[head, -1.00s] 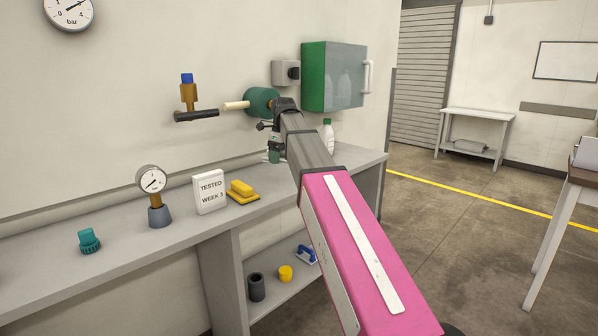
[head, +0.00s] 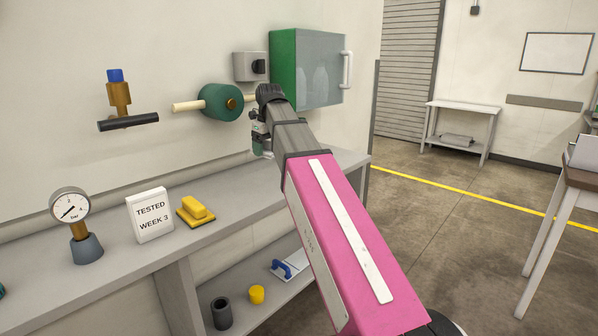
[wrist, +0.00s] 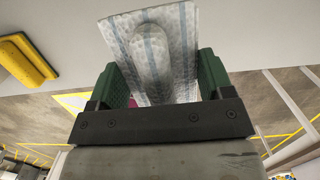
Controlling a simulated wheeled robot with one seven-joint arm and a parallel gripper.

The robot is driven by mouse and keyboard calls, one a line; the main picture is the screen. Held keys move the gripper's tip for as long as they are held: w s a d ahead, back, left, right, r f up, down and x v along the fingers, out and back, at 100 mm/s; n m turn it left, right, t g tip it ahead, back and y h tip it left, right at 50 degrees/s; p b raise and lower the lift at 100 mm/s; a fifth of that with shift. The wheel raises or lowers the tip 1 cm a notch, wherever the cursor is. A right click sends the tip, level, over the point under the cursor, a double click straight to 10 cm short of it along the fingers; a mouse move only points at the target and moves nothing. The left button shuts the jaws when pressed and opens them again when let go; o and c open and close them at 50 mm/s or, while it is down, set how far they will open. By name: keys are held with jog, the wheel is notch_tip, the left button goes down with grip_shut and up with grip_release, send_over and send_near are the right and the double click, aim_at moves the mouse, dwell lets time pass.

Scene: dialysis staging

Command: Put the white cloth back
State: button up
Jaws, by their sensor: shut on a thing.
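The white cloth (wrist: 150,52) with pale blue-grey stripes shows in the wrist view, between the two green fingers of my gripper (wrist: 160,80). My gripper is shut on it, and the cloth sticks out beyond the fingertips. In the head view my gripper (head: 262,142) is above the far end of the grey bench, below the green cabinet. The cloth cannot be made out in the head view; my arm hides that part of the bench.
On the bench (head: 120,262) stand a gauge (head: 70,207), a "TESTED WEEK 3" sign (head: 150,215) and a yellow block (head: 196,211). A green roll (head: 222,103) on a pale rod and a green cabinet (head: 305,70) are on the wall. The lower shelf holds a blue-handled tool (head: 288,267).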

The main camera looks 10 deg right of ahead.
jog(key=shift+w+d, duration=0.15)
jog(key=shift+w, duration=0.1)
jog(key=w+d+f, duration=0.1)
jog(key=d+f, duration=0.1)
jog(key=d, duration=0.1)
jog(key=w+d+f, duration=0.2)
jog(key=d, duration=0.2)
jog(key=w+d+f, duration=0.2)
jog(key=d, duration=0.1)
jog(key=shift+d+f, duration=0.2)
jog(key=shift+f, duration=0.15)
jog(key=shift+d+f, duration=0.1)
jog(key=shift+f, duration=1.95)
jog(key=shift+f, duration=0.15)
jog(key=o, duration=0.9)
jog(key=r, duration=0.8)
jog(key=s+r, duration=0.1)
jog(key=r, duration=0.3)
jog(key=shift+d+r, duration=0.15)
jog(key=shift+d, duration=0.25)
